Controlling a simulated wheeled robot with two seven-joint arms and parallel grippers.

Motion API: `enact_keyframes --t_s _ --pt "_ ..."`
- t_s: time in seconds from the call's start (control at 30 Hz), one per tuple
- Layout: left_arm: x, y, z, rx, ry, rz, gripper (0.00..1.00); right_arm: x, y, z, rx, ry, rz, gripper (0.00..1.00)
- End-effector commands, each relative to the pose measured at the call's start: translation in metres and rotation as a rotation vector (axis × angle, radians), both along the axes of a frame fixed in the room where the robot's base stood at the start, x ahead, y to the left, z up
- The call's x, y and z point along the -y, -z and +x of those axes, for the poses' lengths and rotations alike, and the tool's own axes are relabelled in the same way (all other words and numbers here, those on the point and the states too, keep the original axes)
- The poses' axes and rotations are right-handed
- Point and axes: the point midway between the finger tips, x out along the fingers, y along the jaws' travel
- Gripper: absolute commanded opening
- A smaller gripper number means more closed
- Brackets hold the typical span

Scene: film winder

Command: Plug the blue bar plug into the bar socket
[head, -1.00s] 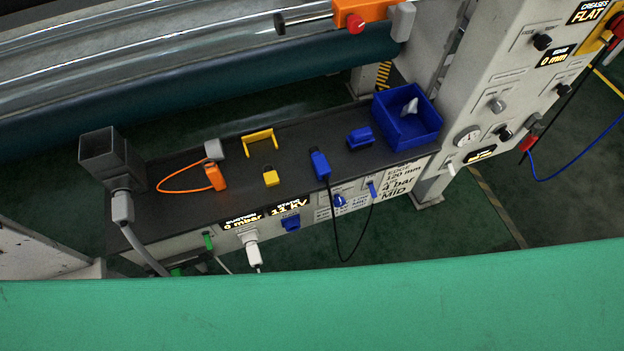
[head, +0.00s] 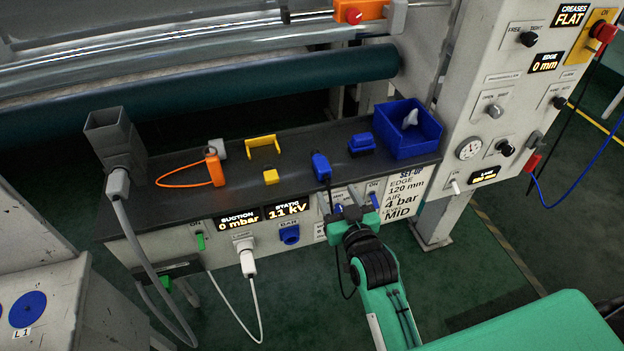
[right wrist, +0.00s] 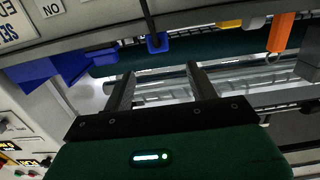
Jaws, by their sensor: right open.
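The blue bar plug (head: 321,166) lies near the front edge of the dark shelf, with a black cable hanging from it over the edge. The plug also shows at the top of the right wrist view (right wrist: 157,42). The blue bar socket (head: 289,234), marked BAR, is on the shelf's front panel, below and left of the plug. My right gripper (head: 350,210) is in front of the panel, below and right of the plug. In the right wrist view its two fingers (right wrist: 160,78) are apart with nothing between them. My left gripper is not in view.
A blue bin (head: 408,130) stands at the shelf's right end, with a small blue block (head: 361,144) beside it. An orange tag with a loop (head: 215,170) and yellow pieces (head: 271,177) lie left of the plug. A white plug (head: 248,264) with a cable sits left of the socket.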

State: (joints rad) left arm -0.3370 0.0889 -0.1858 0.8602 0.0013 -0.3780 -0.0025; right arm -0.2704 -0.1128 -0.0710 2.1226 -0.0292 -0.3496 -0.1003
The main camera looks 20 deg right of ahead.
Motion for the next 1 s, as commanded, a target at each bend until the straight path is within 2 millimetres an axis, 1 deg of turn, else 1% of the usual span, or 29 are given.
enact_keyframes --t_s 0.07,0.17,0.4,0.53,0.63,0.83,1.0 --pt "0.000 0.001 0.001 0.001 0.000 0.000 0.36 0.001 -0.006 0.002 0.013 0.003 0.000 0.58" --pt "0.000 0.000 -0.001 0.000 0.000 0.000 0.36 0.001 -0.008 0.013 0.015 0.003 0.000 0.58" --pt "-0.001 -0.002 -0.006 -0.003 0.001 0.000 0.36 -0.001 -0.005 0.054 0.014 0.002 0.001 0.58" --pt "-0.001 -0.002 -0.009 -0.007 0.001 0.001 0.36 -0.001 -0.004 0.072 0.014 0.002 0.001 0.58" --pt "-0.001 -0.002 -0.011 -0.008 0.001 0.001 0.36 -0.001 -0.003 0.081 0.013 0.003 0.001 0.58" --pt "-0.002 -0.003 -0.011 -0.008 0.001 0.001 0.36 -0.002 -0.001 0.091 0.012 0.003 0.001 0.58" --pt "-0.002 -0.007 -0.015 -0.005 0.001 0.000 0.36 -0.002 0.002 0.114 0.013 0.002 0.001 0.58"
